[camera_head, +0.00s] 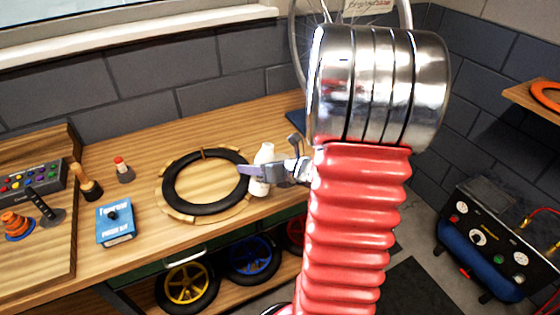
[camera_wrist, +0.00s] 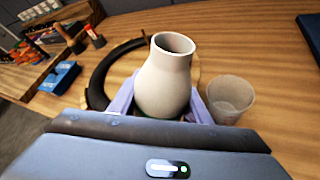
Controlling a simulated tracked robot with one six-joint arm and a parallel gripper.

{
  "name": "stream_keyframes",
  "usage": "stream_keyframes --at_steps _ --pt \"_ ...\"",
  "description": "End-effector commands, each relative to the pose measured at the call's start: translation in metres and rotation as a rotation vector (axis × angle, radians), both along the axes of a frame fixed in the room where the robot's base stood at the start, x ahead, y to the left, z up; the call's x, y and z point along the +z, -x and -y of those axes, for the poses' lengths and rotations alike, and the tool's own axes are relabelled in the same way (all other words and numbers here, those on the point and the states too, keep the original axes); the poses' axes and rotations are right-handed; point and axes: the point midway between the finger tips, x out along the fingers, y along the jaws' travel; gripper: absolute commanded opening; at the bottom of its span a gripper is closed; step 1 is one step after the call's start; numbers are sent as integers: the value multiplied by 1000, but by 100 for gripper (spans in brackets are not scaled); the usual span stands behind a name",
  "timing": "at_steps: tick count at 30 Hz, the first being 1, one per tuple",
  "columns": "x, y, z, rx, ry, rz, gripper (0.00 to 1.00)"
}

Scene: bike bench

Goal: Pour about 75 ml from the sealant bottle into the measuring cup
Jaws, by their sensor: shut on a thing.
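The sealant bottle (camera_wrist: 163,85) is off-white with a rounded body, a narrower neck and an open mouth. My gripper (camera_wrist: 160,108) is shut on it, with a lilac finger on each side of its body. In the head view the bottle (camera_head: 264,153) looks about upright at the bench's front part, and my gripper (camera_head: 262,172) reaches it from the right. I cannot tell whether its base touches the bench. The measuring cup (camera_wrist: 231,97) is translucent and stands just right of the bottle in the wrist view, apparently empty. My arm seems to hide it in the head view.
A black tyre (camera_head: 168,182) lies on a round wooden board left of the bottle. A blue box (camera_head: 115,223), a red-capped small bottle (camera_head: 123,170) and a wooden-handled tool (camera_head: 86,182) stand farther left. Bare bench (camera_wrist: 275,75) lies beyond the cup.

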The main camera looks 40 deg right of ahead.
Motion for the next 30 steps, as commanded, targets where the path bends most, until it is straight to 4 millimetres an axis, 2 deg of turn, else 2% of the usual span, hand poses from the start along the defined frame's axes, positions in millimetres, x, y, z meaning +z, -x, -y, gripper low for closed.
stream_keyframes --at_steps 4,11,30 --pt "-2 -1 3 0 -87 -23 16" --pt "11 -2 8 -1 -223 -54 16" --pt "2 3 -8 -1 -629 -153 16"
